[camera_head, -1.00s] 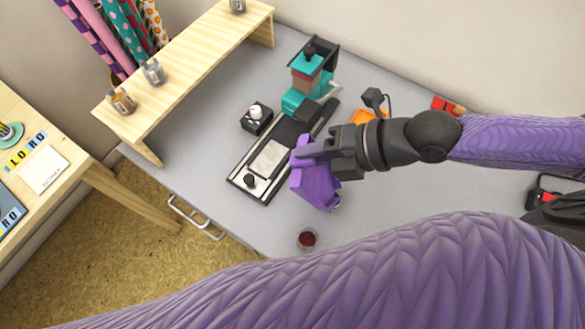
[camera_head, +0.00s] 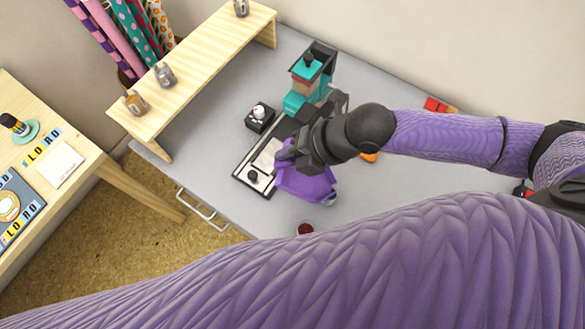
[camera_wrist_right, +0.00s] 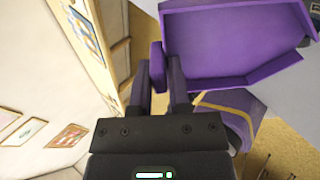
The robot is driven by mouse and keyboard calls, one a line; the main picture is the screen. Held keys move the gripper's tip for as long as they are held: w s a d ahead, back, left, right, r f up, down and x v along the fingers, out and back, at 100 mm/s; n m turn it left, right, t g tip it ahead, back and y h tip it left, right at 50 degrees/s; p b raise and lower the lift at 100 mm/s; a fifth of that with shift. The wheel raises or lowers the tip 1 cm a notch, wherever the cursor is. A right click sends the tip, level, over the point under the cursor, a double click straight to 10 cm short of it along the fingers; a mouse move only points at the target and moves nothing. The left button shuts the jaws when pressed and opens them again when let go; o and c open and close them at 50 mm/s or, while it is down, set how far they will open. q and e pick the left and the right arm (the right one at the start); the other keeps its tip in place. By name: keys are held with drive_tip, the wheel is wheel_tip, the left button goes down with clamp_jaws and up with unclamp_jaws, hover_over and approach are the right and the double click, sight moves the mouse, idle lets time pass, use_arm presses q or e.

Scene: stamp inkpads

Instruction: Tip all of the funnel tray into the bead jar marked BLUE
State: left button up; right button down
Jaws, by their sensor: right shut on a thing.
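The purple funnel tray (camera_head: 306,184) is held over the front of the grey table in the head view. My right gripper (camera_head: 287,154) is shut on its edge. In the wrist view the tray (camera_wrist_right: 235,45) shows a raised rim and a plain purple inside, with no beads visible in the part shown. The right gripper's fingers (camera_wrist_right: 160,85) hold a tab at its side. Small jars stand on the wooden shelf: an amber one (camera_head: 135,102), a grey one (camera_head: 164,75) and another grey one (camera_head: 241,8). No BLUE marking is readable. My left gripper is out of view.
A dark red round container (camera_head: 305,229) sits near the table's front edge, partly hidden by my purple sleeve. A teal and black device (camera_head: 305,88) and a black box with a white knob (camera_head: 260,117) stand behind the tray. A side table (camera_head: 92,185) is at left.

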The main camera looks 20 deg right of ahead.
drive_tip(key=a+h+p, duration=0.1)
drive_tip(key=w+a+g+h+p, duration=0.1)
drive_tip(key=shift+a+r+p, duration=0.1)
drive_tip(key=shift+p, duration=0.3)
drive_tip(key=a+g+h, duration=0.1)
drive_tip(key=h, duration=0.1)
drive_tip(key=w+a+f+g+h, duration=0.1)
drive_tip(key=a+f+h+p, duration=0.1)
drive_tip(key=h, duration=0.1)
drive_tip(key=shift+w+g+h, duration=0.3)
drive_tip(key=shift+w+g, duration=0.05)
drive_tip(key=shift+g, duration=0.05)
